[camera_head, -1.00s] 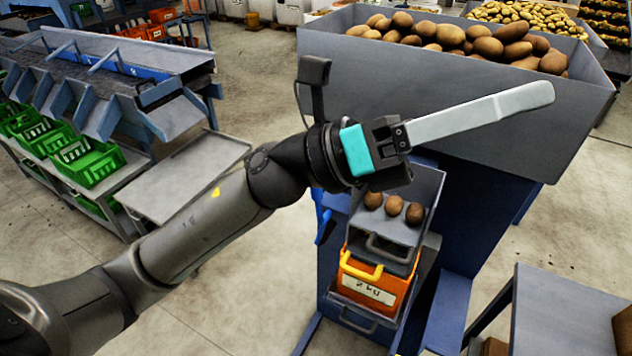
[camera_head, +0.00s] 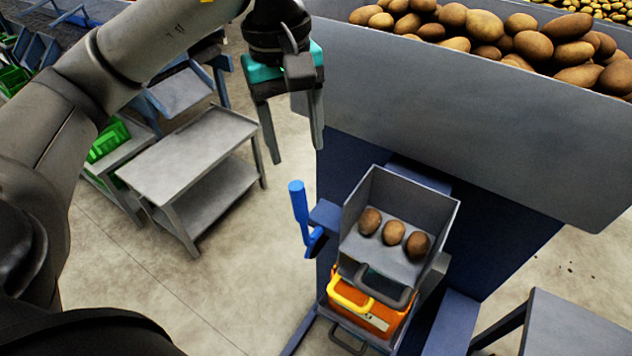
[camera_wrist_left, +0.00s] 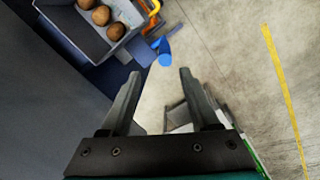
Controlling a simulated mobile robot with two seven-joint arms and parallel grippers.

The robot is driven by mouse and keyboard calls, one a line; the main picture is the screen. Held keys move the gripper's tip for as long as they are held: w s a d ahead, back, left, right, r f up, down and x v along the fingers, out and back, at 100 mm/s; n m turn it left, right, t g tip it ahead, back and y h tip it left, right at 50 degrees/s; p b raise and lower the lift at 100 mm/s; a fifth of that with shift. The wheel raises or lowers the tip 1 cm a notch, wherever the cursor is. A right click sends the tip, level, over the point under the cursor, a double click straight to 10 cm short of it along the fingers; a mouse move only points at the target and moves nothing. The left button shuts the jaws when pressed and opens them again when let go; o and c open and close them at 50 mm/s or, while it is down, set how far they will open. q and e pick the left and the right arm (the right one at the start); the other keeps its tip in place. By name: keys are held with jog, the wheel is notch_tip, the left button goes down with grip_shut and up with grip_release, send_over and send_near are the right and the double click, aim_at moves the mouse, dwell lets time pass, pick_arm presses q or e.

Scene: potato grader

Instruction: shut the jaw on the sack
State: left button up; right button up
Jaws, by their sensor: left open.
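No sack can be made out. A blue upright lever handle (camera_head: 298,205) stands on the left side of the blue machine stand; it also shows in the wrist view (camera_wrist_left: 165,60). Beside it is a grey weighing pan (camera_head: 363,215) with three potatoes (camera_head: 393,233) on it. My left gripper (camera_head: 298,154) is open and empty, fingers pointing down, above and apart from the lever; its fingers also show in the wrist view (camera_wrist_left: 160,74). My right gripper is not in view.
A large grey hopper (camera_head: 440,110) full of potatoes fills the upper right. An orange box (camera_head: 380,318) with a yellow handle sits below the pan. A grey table (camera_head: 190,155) stands at left, another (camera_head: 575,325) at lower right. Floor between lever and left table is clear.

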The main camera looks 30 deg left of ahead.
aim_at(299, 206)
pick_arm(q)
jog(key=shift+w+a, duration=0.1)
jog(key=shift+a, duration=0.3)
jog(key=shift+f, duration=0.15)
jog(key=f, duration=0.3)
jog(key=shift+s+d, duration=0.1)
jog(key=shift+s, duration=0.3)
jog(key=f, duration=0.4)
jog(key=f+p, duration=0.1)
jog(key=f, duration=0.6)
jog(key=shift+w+d+f, duration=0.25)
jog(key=shift+w+f, duration=0.05)
jog(key=shift+w, duration=0.1)
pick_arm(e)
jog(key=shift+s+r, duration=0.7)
pick_arm(q)
grip_shut()
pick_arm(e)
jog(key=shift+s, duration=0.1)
